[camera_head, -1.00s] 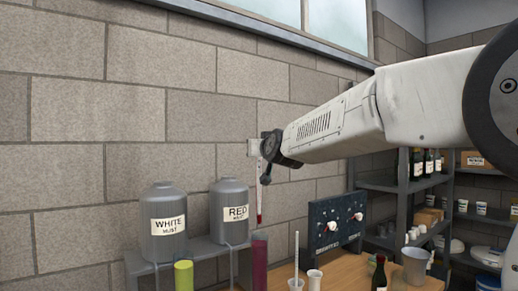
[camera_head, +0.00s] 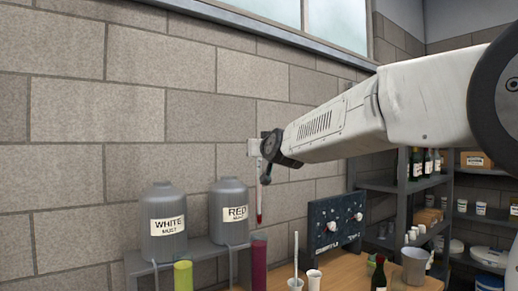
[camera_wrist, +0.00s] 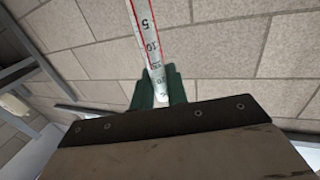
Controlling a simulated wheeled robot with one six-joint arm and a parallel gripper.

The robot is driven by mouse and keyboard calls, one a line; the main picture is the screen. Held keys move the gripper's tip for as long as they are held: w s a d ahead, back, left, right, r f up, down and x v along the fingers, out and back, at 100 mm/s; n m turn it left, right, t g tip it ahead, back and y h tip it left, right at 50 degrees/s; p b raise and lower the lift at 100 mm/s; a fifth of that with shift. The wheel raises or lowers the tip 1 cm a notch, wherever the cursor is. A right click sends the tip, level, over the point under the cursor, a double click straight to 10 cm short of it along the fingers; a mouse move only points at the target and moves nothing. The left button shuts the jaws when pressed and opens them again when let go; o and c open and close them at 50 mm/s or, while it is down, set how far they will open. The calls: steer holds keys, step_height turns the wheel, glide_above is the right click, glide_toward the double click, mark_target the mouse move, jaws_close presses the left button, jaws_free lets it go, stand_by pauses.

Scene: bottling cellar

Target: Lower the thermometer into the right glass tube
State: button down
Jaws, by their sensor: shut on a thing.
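My gripper (camera_head: 264,150) is shut on the upper end of the thermometer (camera_head: 259,195), a thin white stick with a red tip. It hangs roughly upright, tip down, above the right glass tube (camera_head: 259,262), which holds dark red liquid. A small gap shows between the tip and the tube's rim. The left glass tube (camera_head: 183,276) holds yellow-green liquid. In the wrist view, the green fingers of my gripper (camera_wrist: 160,92) clasp the thermometer (camera_wrist: 148,35), and its scale numbers show. The tubes cannot be made out there.
Two grey tanks, white must (camera_head: 166,215) and red must (camera_head: 230,208), stand on a shelf behind the tubes. A dark panel with knobs (camera_head: 335,228), white cups (camera_head: 314,277) and a bottle (camera_head: 379,275) stand to the right. A block wall is close behind.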

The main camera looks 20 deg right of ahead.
mark_target(260, 171)
steer(key=shift+f, duration=0.15)
steer(key=shift+f, duration=0.95)
stand_by(0.7)
steer(key=shift+f, duration=1)
stand_by(0.4)
steer(key=shift+f, duration=1.4)
